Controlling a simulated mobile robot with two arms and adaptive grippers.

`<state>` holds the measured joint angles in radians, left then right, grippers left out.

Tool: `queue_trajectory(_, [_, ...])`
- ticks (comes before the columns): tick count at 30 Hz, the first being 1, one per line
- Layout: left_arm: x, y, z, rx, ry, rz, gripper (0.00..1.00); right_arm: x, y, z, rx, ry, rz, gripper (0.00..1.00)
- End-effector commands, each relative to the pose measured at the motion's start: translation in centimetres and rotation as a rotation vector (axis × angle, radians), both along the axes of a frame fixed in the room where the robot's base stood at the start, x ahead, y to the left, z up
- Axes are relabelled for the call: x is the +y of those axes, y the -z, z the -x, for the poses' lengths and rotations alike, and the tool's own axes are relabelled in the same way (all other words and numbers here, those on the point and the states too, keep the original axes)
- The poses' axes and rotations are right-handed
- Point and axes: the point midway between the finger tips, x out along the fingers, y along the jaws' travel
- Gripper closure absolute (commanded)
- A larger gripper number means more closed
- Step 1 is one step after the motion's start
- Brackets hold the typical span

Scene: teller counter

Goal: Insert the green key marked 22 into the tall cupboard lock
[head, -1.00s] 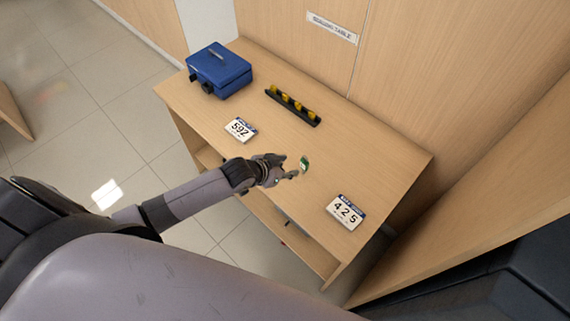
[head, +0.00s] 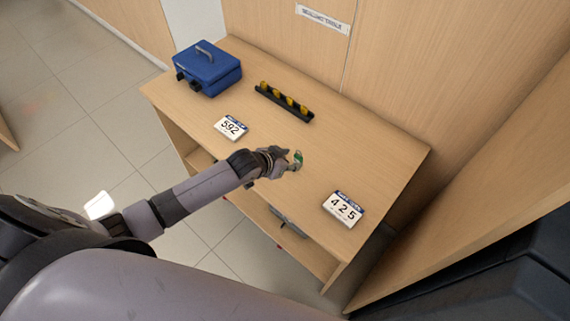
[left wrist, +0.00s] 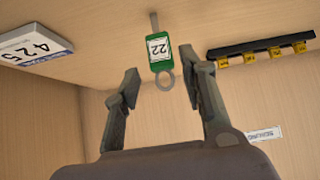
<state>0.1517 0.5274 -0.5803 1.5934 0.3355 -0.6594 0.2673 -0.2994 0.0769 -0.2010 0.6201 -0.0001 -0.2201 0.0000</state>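The green key (head: 298,158) lies on the wooden table, right of its middle. In the left wrist view the green tag (left wrist: 159,64) shows a white label reading 22, with a metal ring on the near end and the key shaft on the far end. My left gripper (head: 288,163) is at the key in the head view. In the left wrist view my left gripper (left wrist: 161,78) is open, its fingertips apart on either side of the ring; I see no clear contact. My right gripper is not in view. I cannot see the tall cupboard lock.
The table (head: 370,145) holds a blue cash box (head: 208,70), a black rack with several yellow pieces (head: 285,102), a 592 card (head: 231,128) and a 425 card (head: 343,208). A wooden wall panel stands behind. Bare table surrounds the key.

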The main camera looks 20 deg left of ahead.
Motion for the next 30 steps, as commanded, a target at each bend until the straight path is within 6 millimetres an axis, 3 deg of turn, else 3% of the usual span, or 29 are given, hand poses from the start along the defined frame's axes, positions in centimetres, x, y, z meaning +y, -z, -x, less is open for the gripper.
queue_trajectory(3, [-0.2,1.0,-0.7,-0.002,0.001,0.0,0.62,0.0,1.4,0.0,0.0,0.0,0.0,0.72])
queue_trajectory(18, [-1.2,3.6,-3.3,-0.001,-0.001,0.001,0.62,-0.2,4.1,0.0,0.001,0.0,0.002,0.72])
queue_trajectory(30, [-1.6,4.6,-4.5,0.0,0.0,-0.001,0.62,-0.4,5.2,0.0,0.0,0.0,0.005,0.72])
